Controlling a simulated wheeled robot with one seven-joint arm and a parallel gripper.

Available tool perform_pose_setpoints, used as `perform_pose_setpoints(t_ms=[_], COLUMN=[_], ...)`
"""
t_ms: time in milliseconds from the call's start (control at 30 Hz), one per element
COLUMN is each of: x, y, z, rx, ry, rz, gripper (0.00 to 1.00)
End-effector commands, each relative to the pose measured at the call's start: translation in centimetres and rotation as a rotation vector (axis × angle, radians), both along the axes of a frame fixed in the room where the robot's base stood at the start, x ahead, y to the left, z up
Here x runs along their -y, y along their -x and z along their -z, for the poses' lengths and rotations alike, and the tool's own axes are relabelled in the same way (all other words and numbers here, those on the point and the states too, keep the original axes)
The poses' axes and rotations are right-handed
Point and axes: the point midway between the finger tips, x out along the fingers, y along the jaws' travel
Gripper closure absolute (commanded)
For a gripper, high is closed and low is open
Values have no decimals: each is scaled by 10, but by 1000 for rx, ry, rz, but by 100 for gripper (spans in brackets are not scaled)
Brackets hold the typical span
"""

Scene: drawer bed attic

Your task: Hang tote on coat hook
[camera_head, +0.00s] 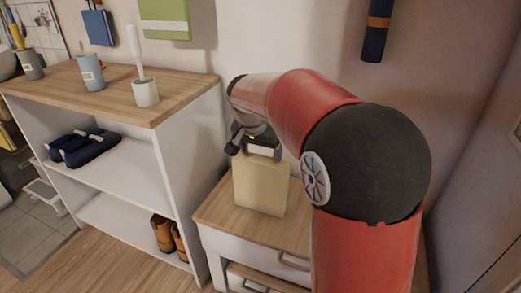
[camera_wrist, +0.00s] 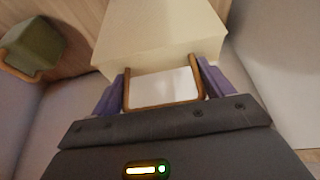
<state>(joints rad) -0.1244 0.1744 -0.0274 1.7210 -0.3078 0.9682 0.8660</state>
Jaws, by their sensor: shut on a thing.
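The cream tote (camera_head: 261,187) is upright in front of the wall, over the small cabinet's wooden top. I cannot tell whether its base touches that top. My gripper (camera_head: 262,148) is above it, at its upper edge. In the wrist view the tote (camera_wrist: 160,35) fills the top centre, and its brown handle (camera_wrist: 165,105) lies between the purple fingers of my gripper (camera_wrist: 162,88), which is shut on the handle. No bare coat hook can be made out; my arm covers part of the wall.
A shelf unit (camera_head: 190,95) stands left, with a brush in a white holder (camera_head: 146,93) and a blue cup (camera_head: 91,78) on top. A green item (camera_head: 166,18), a blue item (camera_head: 98,26) and a dark blue item (camera_head: 375,35) hang on the wall. The drawer cabinet (camera_head: 225,215) is below.

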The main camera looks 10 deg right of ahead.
Motion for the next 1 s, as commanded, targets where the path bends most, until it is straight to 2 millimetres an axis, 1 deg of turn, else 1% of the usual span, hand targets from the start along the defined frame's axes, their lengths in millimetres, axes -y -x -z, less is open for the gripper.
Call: perform_pose_setpoints(t_ms=[133, 167, 200, 300, 567, 667, 900, 1000], x=[0, 0, 0, 0, 0, -3, -12, -15], y=[0, 0, 0, 0, 0, 3, 18, 22], z=[5, 4, 4, 3, 2, -8, -46, -58], rx=[0, 0, 0, 0, -1, 1, 3, 2], ry=[0, 0, 0, 0, 0, 0, -1, -1], rz=[0, 0, 0, 0, 0, 0, 0, -1], gripper=[62, 17, 11, 0, 0, 0, 0, 0])
